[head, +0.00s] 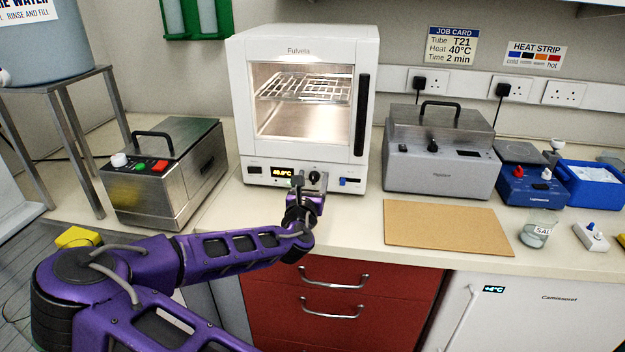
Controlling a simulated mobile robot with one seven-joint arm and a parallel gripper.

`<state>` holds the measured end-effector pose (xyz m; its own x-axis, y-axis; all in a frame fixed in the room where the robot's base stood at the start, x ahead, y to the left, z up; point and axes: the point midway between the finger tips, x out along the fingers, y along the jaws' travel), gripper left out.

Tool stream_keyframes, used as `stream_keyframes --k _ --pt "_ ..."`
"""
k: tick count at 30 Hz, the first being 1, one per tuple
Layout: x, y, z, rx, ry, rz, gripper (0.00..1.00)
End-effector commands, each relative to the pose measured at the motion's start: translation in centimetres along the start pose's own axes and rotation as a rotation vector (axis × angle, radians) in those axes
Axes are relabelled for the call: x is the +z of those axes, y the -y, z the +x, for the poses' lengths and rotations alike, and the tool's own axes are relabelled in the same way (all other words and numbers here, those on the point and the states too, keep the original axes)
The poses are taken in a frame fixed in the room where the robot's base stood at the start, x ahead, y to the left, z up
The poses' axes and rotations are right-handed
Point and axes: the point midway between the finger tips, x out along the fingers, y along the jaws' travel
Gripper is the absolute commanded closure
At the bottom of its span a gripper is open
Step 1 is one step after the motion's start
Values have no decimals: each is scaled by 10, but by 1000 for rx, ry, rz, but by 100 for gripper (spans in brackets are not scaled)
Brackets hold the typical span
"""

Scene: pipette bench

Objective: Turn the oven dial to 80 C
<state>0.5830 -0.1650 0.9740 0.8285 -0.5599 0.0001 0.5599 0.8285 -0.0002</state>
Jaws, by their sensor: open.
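The white oven (302,45) stands at the back middle of the bench, its door closed and a wire shelf lit inside. Its dial (315,176) is a small black knob on the lower front panel, right of the lit orange display (283,171). The display digits are small and seem to begin with 4; I cannot read them surely. My gripper (310,182) is open in front of the panel, with its fingertips at the dial. One finger shows left of the dial and one right of it. I cannot tell whether they touch it.
A steel box with a black handle (175,170) stands left of the oven. A grey lidded bath (440,155) stands right, with a brown board (445,227) before it. Red drawers (335,305) are below the bench.

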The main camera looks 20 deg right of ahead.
Motion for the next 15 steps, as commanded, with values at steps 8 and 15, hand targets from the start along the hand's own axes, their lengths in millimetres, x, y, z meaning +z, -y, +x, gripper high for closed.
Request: stream_keyframes --k 8,15 --pt "0 0 1 0 0 0 40" --pt "0 0 0 0 0 0 83"
